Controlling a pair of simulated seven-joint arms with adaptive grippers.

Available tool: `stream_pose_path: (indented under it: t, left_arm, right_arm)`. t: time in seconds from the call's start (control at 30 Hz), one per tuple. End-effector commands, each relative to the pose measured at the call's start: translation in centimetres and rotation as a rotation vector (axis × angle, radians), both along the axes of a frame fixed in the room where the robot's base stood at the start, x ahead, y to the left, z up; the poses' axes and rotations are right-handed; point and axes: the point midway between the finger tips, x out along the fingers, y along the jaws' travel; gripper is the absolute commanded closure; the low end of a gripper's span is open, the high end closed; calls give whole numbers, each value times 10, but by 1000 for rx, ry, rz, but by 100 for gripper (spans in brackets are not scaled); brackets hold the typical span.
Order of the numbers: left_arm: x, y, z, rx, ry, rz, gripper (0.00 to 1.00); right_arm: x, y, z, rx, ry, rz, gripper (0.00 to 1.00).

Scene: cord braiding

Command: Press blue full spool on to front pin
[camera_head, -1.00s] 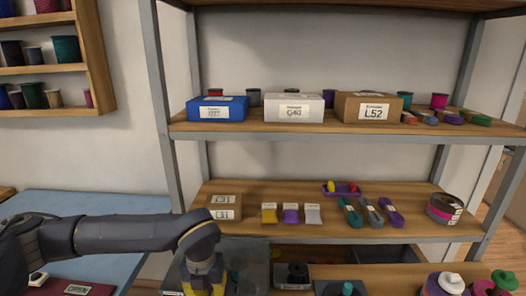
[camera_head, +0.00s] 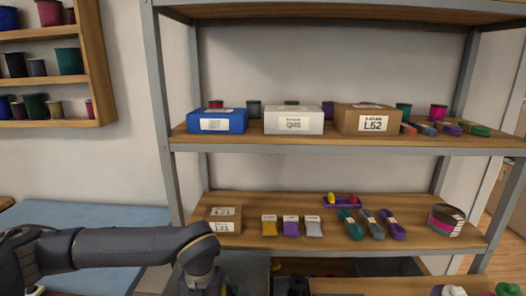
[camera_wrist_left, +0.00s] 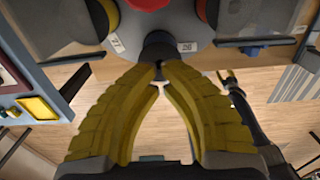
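In the left wrist view, a round grey plate (camera_wrist_left: 215,35) carries a dark, rounded post-like piece (camera_wrist_left: 158,45) between labels reading 27 and 26. My left gripper (camera_wrist_left: 161,72) has its yellow fingers bent inward, tips close together just below that piece. A narrow dark bit shows between the tips; I cannot tell whether they grip it. In the head view, my left gripper is cut off at the bottom edge.
In the head view, a shelf rack holds a blue box (camera_head: 217,121), a white box (camera_head: 293,121), a brown box (camera_head: 367,119) and cord bundles. A blue surface (camera_head: 90,216) lies at left.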

Motion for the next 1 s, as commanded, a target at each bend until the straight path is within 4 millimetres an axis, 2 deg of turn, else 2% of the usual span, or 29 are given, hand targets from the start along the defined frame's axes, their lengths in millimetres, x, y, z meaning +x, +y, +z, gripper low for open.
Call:
stream_pose_path:
  t: [1.0]
  left_arm:
    - [0, 0, -7, 0, 1, 1, 100]
  right_arm:
    - [0, -1, 0, 0, 0, 0, 53]
